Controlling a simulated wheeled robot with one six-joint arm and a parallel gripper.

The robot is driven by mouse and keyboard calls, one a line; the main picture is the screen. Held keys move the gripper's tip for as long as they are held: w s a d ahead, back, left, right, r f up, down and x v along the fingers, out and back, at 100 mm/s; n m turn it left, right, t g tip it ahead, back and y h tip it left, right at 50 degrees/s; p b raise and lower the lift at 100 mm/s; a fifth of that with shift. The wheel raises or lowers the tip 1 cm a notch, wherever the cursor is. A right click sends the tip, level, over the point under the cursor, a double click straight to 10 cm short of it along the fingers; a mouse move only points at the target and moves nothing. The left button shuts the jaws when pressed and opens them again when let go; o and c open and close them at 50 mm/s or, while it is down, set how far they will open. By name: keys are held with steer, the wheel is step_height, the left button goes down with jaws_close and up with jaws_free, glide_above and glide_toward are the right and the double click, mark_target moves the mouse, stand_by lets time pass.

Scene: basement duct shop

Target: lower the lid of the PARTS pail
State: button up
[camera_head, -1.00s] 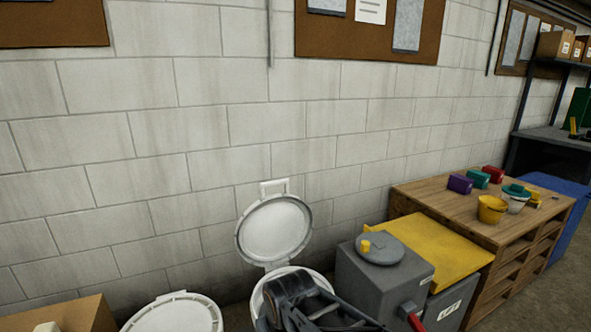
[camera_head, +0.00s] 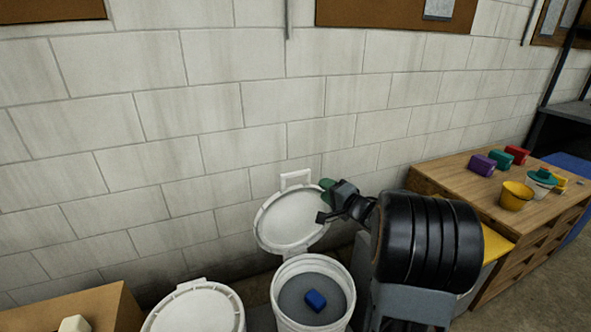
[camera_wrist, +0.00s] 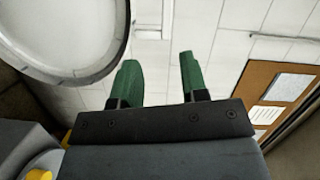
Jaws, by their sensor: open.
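An open white pail (camera_head: 276,309) stands at the bottom centre in the head view, with a blue block (camera_head: 315,300) inside on a grey surface. Its label does not show. Its round white lid (camera_head: 288,217) stands raised at the back, leaning towards the wall. My gripper (camera_head: 328,192) is at the lid's upper right edge; whether it touches cannot be told here. In the wrist view my gripper (camera_wrist: 160,80) has its green fingers apart with nothing between them. The lid (camera_wrist: 62,30) is at upper left there, beside the fingers.
A second white pail with its lid shut (camera_head: 195,312) stands to the left, beside a cardboard-coloured box (camera_head: 85,308). A block wall is close behind. On the right, a wooden bench (camera_head: 460,195) holds coloured blocks and a yellow bucket (camera_head: 515,195).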

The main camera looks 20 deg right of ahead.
mark_target(297, 175)
steer(key=w+a+y, duration=0.1)
steer(key=w, duration=0.3)
steer(key=w+a, duration=0.2)
steer(key=w, duration=0.1)
steer(key=w+a+y, duration=0.1)
steer(key=w+a, duration=0.1)
steer(key=w, duration=0.2)
steer(key=shift+w+r+m+y+b, duration=0.2)
steer(key=shift+w+m+y+b, duration=0.1)
steer(key=shift+w+m+b, duration=0.1)
steer(key=shift+c, duration=0.4)
jaws_close()
